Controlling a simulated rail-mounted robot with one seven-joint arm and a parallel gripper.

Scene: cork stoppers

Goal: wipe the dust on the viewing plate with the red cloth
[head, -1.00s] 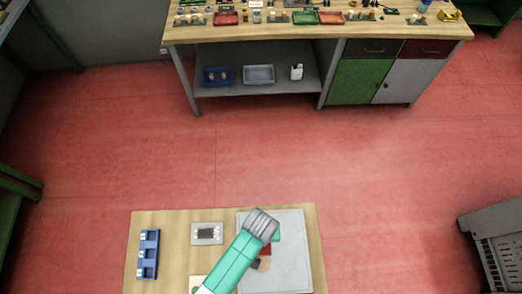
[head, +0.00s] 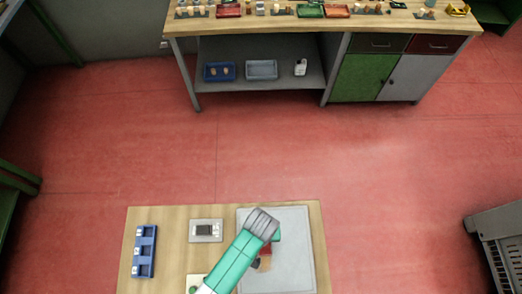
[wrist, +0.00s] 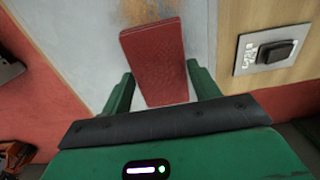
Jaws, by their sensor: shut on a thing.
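The red cloth (wrist: 154,60) is a folded red block between the two green fingers of my gripper (wrist: 160,72) in the wrist view. My gripper is shut on it. The grey viewing plate (wrist: 88,45) lies beyond it; I cannot tell whether the cloth touches it. Brown dust (wrist: 140,10) shows on the plate just past the cloth's far end. In the head view the plate (head: 291,262) lies on the wooden table, and my arm covers its left part. A bit of the red cloth (head: 266,249) shows beside my wrist; a brown patch lies just below it.
A blue rack with compartments (head: 144,252) stands at the table's left. A long workbench (head: 300,27) with trays and small items is at the back. Open red floor lies between.

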